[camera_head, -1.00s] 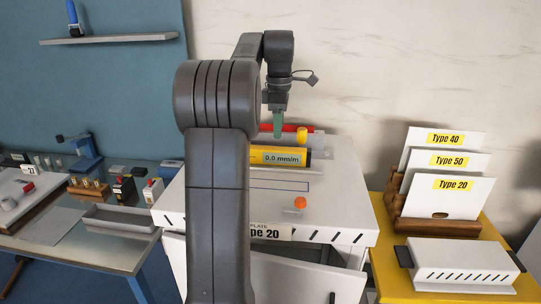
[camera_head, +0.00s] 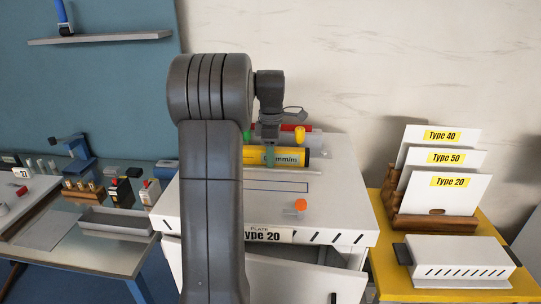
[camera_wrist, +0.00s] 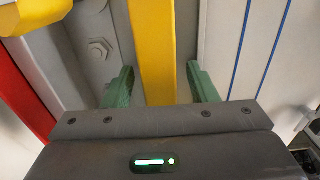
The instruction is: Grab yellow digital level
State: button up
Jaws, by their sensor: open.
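The yellow digital level (camera_head: 290,157) lies across the back of the white cabinet top, its display reading mm/m and partly hidden by my gripper. In the wrist view the level (camera_wrist: 153,45) is a yellow bar running between my two green fingers. My gripper (camera_head: 270,152) points down at the level in the head view. In the wrist view my gripper (camera_wrist: 161,88) is open, with one finger on each side of the bar and a visible gap on both sides. I cannot tell how deep the fingertips reach.
A red tool (camera_head: 295,128) and a yellow-capped item (camera_head: 300,134) lie behind the level. A thin grey rod lies in front of it. A drawer (camera_head: 290,262) is partly open below.

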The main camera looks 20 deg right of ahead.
jog(key=shift+c, duration=0.2)
grip_shut()
jog(key=shift+r, duration=0.1)
